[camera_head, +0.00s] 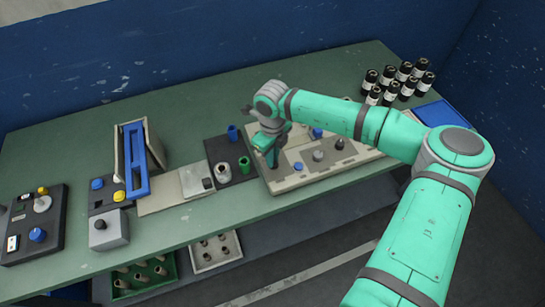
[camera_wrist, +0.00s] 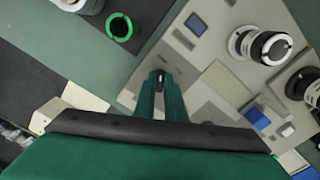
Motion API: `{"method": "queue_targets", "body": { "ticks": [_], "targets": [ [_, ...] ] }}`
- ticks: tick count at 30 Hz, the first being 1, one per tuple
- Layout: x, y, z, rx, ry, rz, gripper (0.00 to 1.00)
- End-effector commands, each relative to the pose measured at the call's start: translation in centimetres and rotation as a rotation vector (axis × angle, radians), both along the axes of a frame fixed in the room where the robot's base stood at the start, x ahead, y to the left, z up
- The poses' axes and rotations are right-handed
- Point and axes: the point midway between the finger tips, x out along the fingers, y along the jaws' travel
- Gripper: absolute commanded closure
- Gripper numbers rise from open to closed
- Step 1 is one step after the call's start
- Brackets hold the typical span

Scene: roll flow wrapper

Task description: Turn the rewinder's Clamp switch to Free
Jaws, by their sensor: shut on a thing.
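The beige panel (camera_head: 292,184) lies on the green bench at centre right, and it also shows in the wrist view (camera_wrist: 215,85). My gripper (camera_head: 272,160) points down over the panel's left part. In the wrist view my gripper's green fingers (camera_wrist: 160,80) are close together on a small dark piece (camera_wrist: 160,76) at the panel, apparently the Clamp switch. The fingers cover most of it, so its setting and any label cannot be read.
In the wrist view, two black-and-white round parts (camera_wrist: 264,46) and a blue block (camera_wrist: 257,117) stand right of my fingers. A green ring-topped cup (camera_wrist: 119,27) stands on a dark plate at left. Several black bottles (camera_head: 405,72) stand at the back right.

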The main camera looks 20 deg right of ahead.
Motion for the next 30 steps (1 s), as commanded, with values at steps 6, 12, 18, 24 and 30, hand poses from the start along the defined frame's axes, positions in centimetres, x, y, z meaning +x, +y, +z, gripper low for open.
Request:
{"method": "queue_targets", "body": {
  "ticks": [6, 12, 18, 24, 30],
  "targets": [
    [0.05, 0.1, 0.02, 0.001, -0.002, 0.023, 1.0],
    [0.05, 0.1, 0.02, 0.001, -0.002, 0.024, 1.0],
    [0.05, 0.1, 0.02, 0.001, -0.002, 0.023, 0.71],
    [0.02, 0.06, 0.01, 0.001, -0.001, 0.022, 0.71],
    [0.04, 0.0, 0.6, 0.0, -0.001, 0.022, 0.71]
  ]
}}
